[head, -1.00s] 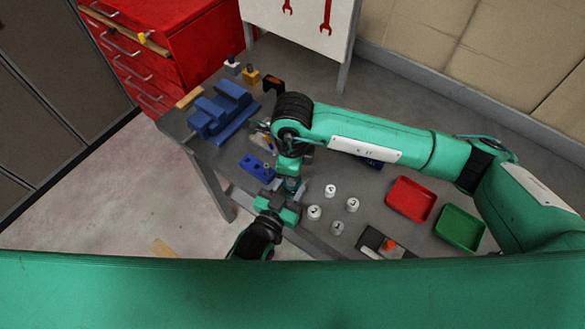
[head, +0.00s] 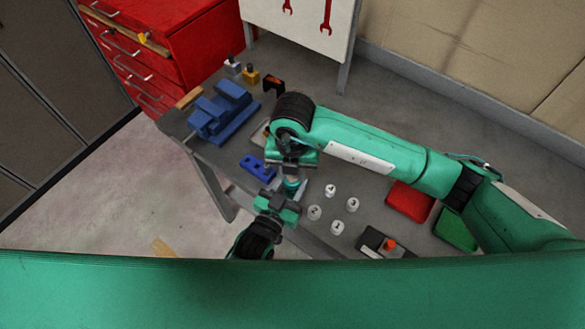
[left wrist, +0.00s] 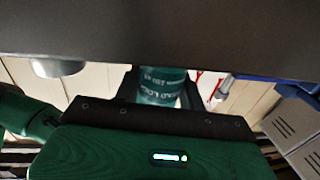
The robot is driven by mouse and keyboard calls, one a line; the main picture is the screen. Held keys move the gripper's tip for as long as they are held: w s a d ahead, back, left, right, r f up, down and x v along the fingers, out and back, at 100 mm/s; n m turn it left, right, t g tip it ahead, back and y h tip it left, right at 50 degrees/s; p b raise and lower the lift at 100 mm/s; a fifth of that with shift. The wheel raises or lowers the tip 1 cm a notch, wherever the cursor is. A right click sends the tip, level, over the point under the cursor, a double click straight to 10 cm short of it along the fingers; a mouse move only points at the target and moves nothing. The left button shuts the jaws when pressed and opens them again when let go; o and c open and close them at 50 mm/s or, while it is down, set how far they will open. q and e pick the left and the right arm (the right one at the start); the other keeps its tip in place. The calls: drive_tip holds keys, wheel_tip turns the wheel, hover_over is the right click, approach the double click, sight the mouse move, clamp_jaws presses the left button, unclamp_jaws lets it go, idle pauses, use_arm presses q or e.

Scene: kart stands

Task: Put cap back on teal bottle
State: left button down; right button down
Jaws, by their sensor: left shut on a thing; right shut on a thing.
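The teal bottle (head: 291,187) stands above the near edge of the bench, in my left gripper (head: 288,194). In the left wrist view the bottle (left wrist: 162,86) shows its white lettering between the two dark fingers, and the left gripper (left wrist: 162,98) is shut on it. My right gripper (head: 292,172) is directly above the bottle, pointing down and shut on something. This is probably the cap, but the fingers and wrist hide it. I cannot tell whether it touches the bottle's neck.
A blue vise (head: 215,115) and a blue block with holes (head: 258,167) are on the bench. Several white weights (head: 330,190) stand right of the grippers.

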drive_tip(key=c, duration=1)
unclamp_jaws()
drive_tip(key=shift+c, duration=0.2)
drive_tip(key=shift+r, duration=0.1)
wheel_tip(320, 180, up, 12)
use_arm(q)
drive_tip(key=c, duration=0.7)
unclamp_jaws()
drive_tip(key=shift+c, duration=0.2)
drive_tip(key=shift+s, duration=0.1)
